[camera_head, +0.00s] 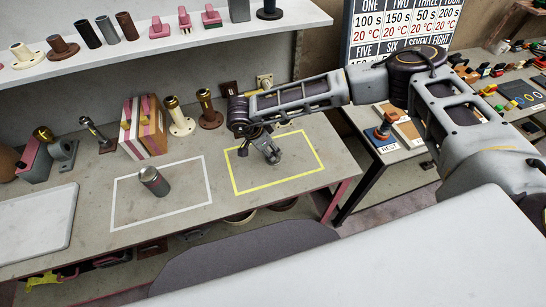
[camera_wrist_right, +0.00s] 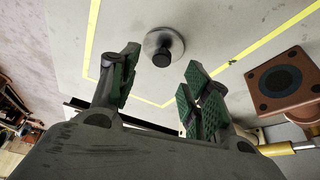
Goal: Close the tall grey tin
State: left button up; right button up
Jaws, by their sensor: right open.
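In the right wrist view a round grey lid with a black knob (camera_wrist_right: 163,47) lies inside the yellow outline. My right gripper (camera_head: 270,152) is over the yellow outline, to the right of the tin, and hides the lid in the head view. In the wrist view the right gripper (camera_wrist_right: 158,88) has its green-padded fingers wide apart and empty, with the lid beyond them. My left gripper is not in view.
A pink and tan box (camera_head: 143,128) and several flanged pipes stand along the bench's back. A pale board (camera_head: 38,228) lies at the left. A brown square flange (camera_wrist_right: 282,80) is near the gripper's right side. The white outline is otherwise clear.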

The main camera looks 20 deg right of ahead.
aim_at(273, 154)
jog(key=shift+p+x, duration=0.6)
jog(key=shift+x, duration=1.55)
jog(key=shift+a, duration=0.15)
jog(key=c, duration=1)
jog(key=shift+r, duration=0.1)
jog(key=shift+r+b, duration=0.95)
jog(key=shift+r, duration=3.95)
